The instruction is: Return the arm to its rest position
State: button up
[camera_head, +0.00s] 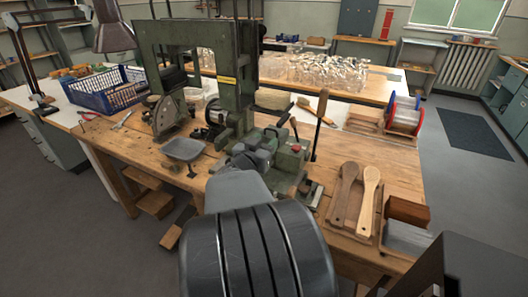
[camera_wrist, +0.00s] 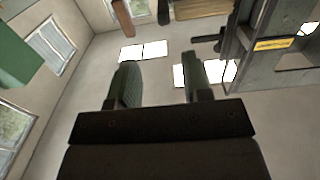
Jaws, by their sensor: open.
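My gripper (camera_wrist: 160,78) shows in the wrist view with its two green-grey fingers apart and nothing between them. Behind the fingers are a pale surface with bright panels and, at the left, windows in a wall. In the head view my arm rises from the bottom middle and reaches toward the green tufting machine (camera_head: 228,70) on the wooden bench (camera_head: 395,165). I cannot clearly make out the fingers there against the machine. A part of the machine's frame with a yellow label (camera_wrist: 276,44) shows at the right of the wrist view.
Two wooden brush bodies (camera_head: 356,200) lie on the bench right of my arm. A red and blue spool (camera_head: 404,115) stands behind them. A blue crate (camera_head: 104,90) is at the left, and a grey tray (camera_head: 183,149) sits in front of the machine. Clear bags (camera_head: 315,70) fill the back table.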

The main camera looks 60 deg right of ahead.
jog(key=shift+a, duration=0.15)
dwell(0.7)
jog(key=w+a+f+n+t+y+p, duration=0.1)
jog(key=w+a+f+n+t+y, duration=0.25)
jog(key=w+a+y, duration=0.25)
jog(key=w+a+f+n+t+y+p, duration=0.1)
jog(key=w+a+f+n+t+y, duration=0.25)
jog(key=w+a+y, duration=0.3)
jog(key=s+a+r+n+g+y+p, duration=0.1)
jog(key=s+a+r+n+p, duration=0.1)
jog(key=a, duration=0.5)
jog(key=s+a+r+n+g+y+p, duration=0.2)
jog(key=a+r+n+p, duration=0.1)
jog(key=a+n, duration=0.2)
jog(key=s+a+r+n+g+y+p, duration=0.1)
jog(key=s+a+r+n+y+p, duration=0.1)
jog(key=a, duration=0.8)
jog(key=shift+s+r+n+g+p, duration=0.15)
jog(key=shift+s+n+g+p, duration=0.15)
jog(key=shift+n+p, duration=0.4)
